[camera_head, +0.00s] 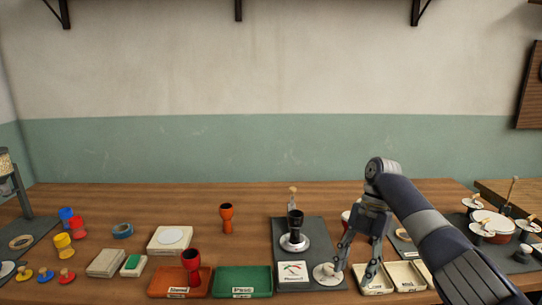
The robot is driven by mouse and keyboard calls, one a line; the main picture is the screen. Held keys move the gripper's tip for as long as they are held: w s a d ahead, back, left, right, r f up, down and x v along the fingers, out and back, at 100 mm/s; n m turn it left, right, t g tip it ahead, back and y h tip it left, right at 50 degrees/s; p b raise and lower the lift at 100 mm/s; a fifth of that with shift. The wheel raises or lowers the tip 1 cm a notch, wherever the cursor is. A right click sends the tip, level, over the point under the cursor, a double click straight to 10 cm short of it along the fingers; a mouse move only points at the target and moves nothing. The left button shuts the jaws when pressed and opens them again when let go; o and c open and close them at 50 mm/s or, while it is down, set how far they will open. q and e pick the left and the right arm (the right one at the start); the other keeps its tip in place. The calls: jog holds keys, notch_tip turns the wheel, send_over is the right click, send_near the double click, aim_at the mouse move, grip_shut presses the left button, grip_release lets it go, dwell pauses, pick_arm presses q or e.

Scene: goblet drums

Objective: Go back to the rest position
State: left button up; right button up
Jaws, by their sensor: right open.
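My right gripper (357,273) hangs open at the end of my right arm (420,225), with its fingers pointing down. It is over the table (262,226) at the right edge of the dark mat, above the front of the pale trays. Nothing shows between its fingers. A black goblet drum (295,221) stands on a round metal base on the mat. An orange goblet drum (227,217) stands on bare wood at the back. A dark red goblet drum (191,265) stands in the brown-orange tray (163,284). My left gripper is not in view.
A green tray (243,282) lies left of the dark mat (318,230), which carries a gauge card (292,271). Small coloured drums (62,240) and stoppers stand at left. A clamped drum (493,225) stands at right.

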jog(key=s+a+f+m+t, duration=0.1)
jog(key=s+a+f+m, duration=0.3)
jog(key=f, duration=0.5)
jog(key=s+a+f+m, duration=0.2)
jog(key=s+a+f, duration=0.1)
jog(key=s+f, duration=0.4)
jog(key=s+a+f+m+t, duration=0.1)
jog(key=s+a+f+m, duration=0.25)
jog(key=f, duration=0.65)
jog(key=s+d+f+m+t, duration=0.1)
jog(key=s+d+m+t, duration=0.2)
jog(key=s+m, duration=0.7)
jog(key=s+d+r+m+t+h, duration=0.25)
jog(key=s+d+r+m, duration=0.3)
jog(key=s+d, duration=0.4)
notch_tip(320, 180, down, 24)
jog(key=s+a+g, duration=0.2)
jog(key=s+d+f+g, duration=0.1)
jog(key=s+d+f, duration=0.2)
jog(key=s+f, duration=1.4)
jog(key=shift+s+f+p, duration=0.25)
jog(key=shift+f+p, duration=0.15)
jog(key=shift+p, duration=0.05)
